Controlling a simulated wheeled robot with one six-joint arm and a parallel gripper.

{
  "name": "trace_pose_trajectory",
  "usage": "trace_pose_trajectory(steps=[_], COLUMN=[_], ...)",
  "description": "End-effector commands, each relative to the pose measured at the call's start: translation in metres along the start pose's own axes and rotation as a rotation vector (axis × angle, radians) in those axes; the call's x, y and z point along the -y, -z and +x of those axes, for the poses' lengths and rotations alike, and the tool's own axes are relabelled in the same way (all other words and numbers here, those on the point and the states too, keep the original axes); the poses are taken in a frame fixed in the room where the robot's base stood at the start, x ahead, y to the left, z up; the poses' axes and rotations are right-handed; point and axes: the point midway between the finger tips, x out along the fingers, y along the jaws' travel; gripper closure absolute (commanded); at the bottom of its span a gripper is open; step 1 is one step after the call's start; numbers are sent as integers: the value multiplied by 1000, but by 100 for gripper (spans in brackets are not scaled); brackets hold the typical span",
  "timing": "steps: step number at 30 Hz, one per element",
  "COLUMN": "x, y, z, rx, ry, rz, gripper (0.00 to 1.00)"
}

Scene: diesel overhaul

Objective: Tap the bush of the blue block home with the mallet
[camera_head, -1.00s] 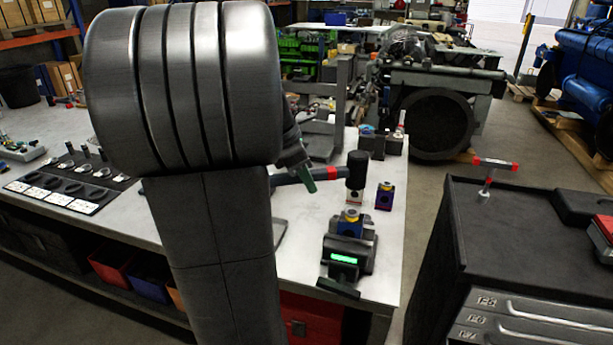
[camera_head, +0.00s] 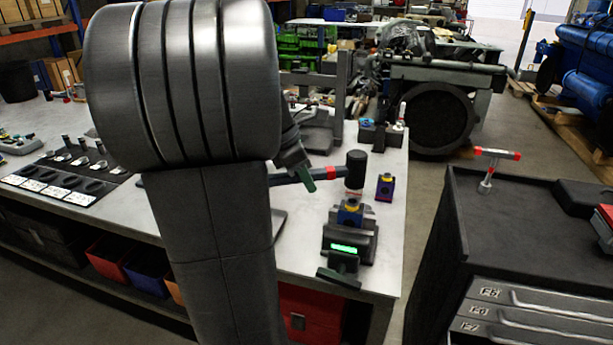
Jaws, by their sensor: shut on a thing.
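The mallet has a dark head (camera_head: 356,163) and a red-and-black handle (camera_head: 329,173). My gripper (camera_head: 306,180) is shut on the handle; my arm hides part of the grip. The blue block (camera_head: 348,218) sits in a dark fixture (camera_head: 362,243) with a lit green display. A yellow bush (camera_head: 350,206) shows at the top of the block. The mallet head is upright above the bush in the picture, with a small pale-and-red part just below it. I cannot tell whether the mallet touches the bush.
A purple block (camera_head: 385,187) stands right of the mallet on the metal bench (camera_head: 300,240). Dark holders (camera_head: 380,136) stand farther back.

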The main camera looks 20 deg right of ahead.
Motion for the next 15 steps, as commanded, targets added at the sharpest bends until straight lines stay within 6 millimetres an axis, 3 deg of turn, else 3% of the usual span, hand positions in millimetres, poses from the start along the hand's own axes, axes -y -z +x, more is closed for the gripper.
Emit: trace_pose_trajectory(steps=[15], x=[0], y=[2], z=[4], rx=[1], ry=[1], rz=[0], gripper=[100])
